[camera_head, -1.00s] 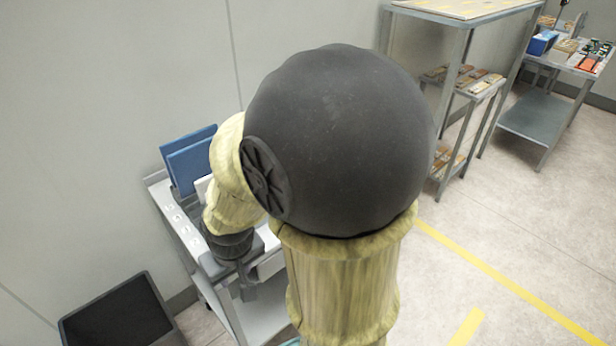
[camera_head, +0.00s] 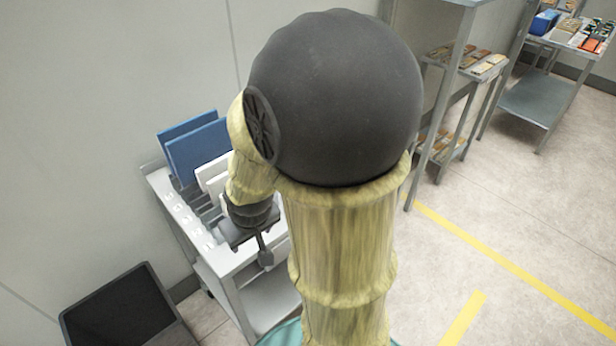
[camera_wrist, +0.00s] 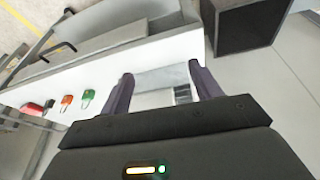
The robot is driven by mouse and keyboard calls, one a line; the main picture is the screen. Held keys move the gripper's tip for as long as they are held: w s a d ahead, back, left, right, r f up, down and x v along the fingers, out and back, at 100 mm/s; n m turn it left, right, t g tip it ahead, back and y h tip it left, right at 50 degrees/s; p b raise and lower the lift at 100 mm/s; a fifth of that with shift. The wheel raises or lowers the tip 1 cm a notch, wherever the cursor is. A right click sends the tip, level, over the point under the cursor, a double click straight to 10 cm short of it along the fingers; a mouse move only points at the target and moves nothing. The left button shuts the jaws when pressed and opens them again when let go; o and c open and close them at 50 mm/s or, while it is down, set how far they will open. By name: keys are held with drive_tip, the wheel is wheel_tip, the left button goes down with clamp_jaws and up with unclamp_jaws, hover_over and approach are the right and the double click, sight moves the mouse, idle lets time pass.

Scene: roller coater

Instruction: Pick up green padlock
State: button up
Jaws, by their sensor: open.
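The green padlock (camera_wrist: 88,96) shows in the wrist view, on the pale side panel of the grey cart, left of my gripper. An orange padlock (camera_wrist: 66,101) is beside it, and a red one (camera_wrist: 36,108) is farther left. My gripper (camera_wrist: 160,76) is open, with nothing held between its two fingers, and is apart from the green padlock. In the head view my gripper (camera_head: 266,256) is low at the cart's edge, partly hidden by my arm. I cannot make out the padlocks in the head view.
The cart (camera_head: 172,205) holds blue panels (camera_head: 196,150) and white panels in slots. A black open bin (camera_head: 125,310) stands on the floor at left; a dark bin (camera_wrist: 248,28) shows in the wrist view. A shelf (camera_head: 440,70) and table (camera_head: 535,100) stand at right. Floor between is clear.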

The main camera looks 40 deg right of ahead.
drive_tip(key=w+d+f+t+b, duration=0.2)
drive_tip(key=d+f+b, duration=0.15)
drive_tip(key=d, duration=0.25)
drive_tip(key=w+d+f+t+h+b, duration=0.1)
drive_tip(key=w+d+f+t+b, duration=0.1)
drive_tip(key=d+f, duration=0.3)
drive_tip(key=w+d+f+t+b, duration=0.2)
drive_tip(key=d+f+b, duration=0.1)
drive_tip(key=d, duration=0.4)
drive_tip(key=s+d+m+t+b, duration=0.1)
drive_tip(key=s+d+t+b, duration=0.5)
drive_tip(key=d, duration=0.3)
drive_tip(key=shift+s+d+f+t+h, duration=0.35)
drive_tip(key=shift+s+d+t, duration=0.1)
drive_tip(key=shift+t, duration=0.35)
drive_tip(key=shift+w, duration=0.1)
drive_tip(key=w, duration=0.4)
drive_tip(key=w+d, duration=0.1)
drive_tip(key=w, duration=0.7)
drive_tip(key=shift+d+f, duration=0.2)
drive_tip(key=shift+f, duration=0.15)
